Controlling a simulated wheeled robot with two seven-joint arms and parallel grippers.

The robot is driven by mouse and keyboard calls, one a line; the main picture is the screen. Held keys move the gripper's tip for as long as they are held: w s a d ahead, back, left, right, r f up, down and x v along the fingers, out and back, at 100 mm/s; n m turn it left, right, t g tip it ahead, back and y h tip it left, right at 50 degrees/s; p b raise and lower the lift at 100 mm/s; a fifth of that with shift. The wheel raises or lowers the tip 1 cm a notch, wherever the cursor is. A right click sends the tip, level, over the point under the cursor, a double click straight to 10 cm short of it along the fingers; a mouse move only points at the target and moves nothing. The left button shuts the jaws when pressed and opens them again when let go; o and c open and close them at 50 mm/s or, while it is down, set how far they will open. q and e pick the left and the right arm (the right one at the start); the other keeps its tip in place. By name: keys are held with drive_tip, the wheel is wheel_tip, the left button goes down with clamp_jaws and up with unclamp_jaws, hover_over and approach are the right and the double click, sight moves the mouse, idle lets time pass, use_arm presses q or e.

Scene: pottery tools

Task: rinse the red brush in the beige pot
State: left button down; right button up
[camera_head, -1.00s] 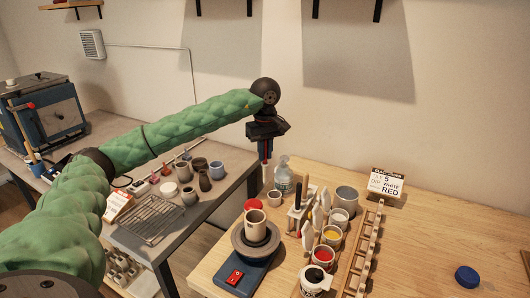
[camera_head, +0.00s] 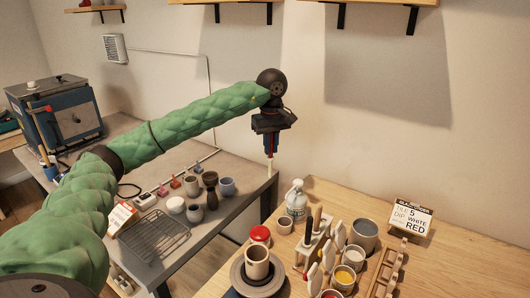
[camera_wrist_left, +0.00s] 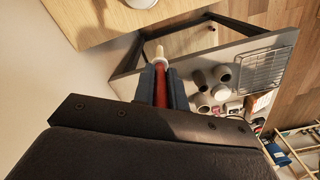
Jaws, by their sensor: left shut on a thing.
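My left gripper (camera_head: 271,150) points down and is shut on the red brush (camera_wrist_left: 161,88). The brush's pale tip shows below the fingers in the head view, clear of any pot. In the wrist view the red handle lies between the dark fingers. A small beige pot (camera_head: 284,226) stands on the wooden table, below and slightly right of the gripper in the picture. Another beige pot (camera_head: 257,263) stands on the pottery wheel (camera_head: 240,277). I cannot tell which is the task's pot. My right gripper is not in view.
A clear bottle (camera_head: 295,203) stands beside the small pot. A red-lidded jar (camera_head: 260,235), a tool rack (camera_head: 313,249), a grey pot (camera_head: 363,234) and paint cups (camera_head: 345,279) crowd the table. A sign (camera_head: 410,219) stands at the back. The grey bench (camera_head: 225,212) holds several vessels.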

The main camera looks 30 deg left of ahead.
use_arm(q)
drive_tip(key=s+d+r+m+p, duration=0.15)
drive_tip(key=d+r, duration=0.35)
drive_tip(key=d, duration=0.5)
drive_tip(key=d+r+m+p, duration=0.2)
drive_tip(key=d+r, duration=0.3)
drive_tip(key=d, duration=0.5)
drive_tip(key=s+d+f+p, duration=0.1)
drive_tip(key=s+f+p, duration=0.1)
drive_tip(key=f, duration=0.9)
drive_tip(key=shift+s+d+f+n, duration=0.15)
drive_tip(key=shift+s+f+n, duration=0.2)
drive_tip(key=shift+s, duration=0.4)
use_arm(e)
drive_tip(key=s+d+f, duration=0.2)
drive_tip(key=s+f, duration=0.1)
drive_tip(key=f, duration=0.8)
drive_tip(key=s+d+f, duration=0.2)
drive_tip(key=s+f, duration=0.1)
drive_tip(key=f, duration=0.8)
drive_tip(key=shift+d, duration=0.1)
use_arm(q)
drive_tip(key=shift+f, duration=0.1)
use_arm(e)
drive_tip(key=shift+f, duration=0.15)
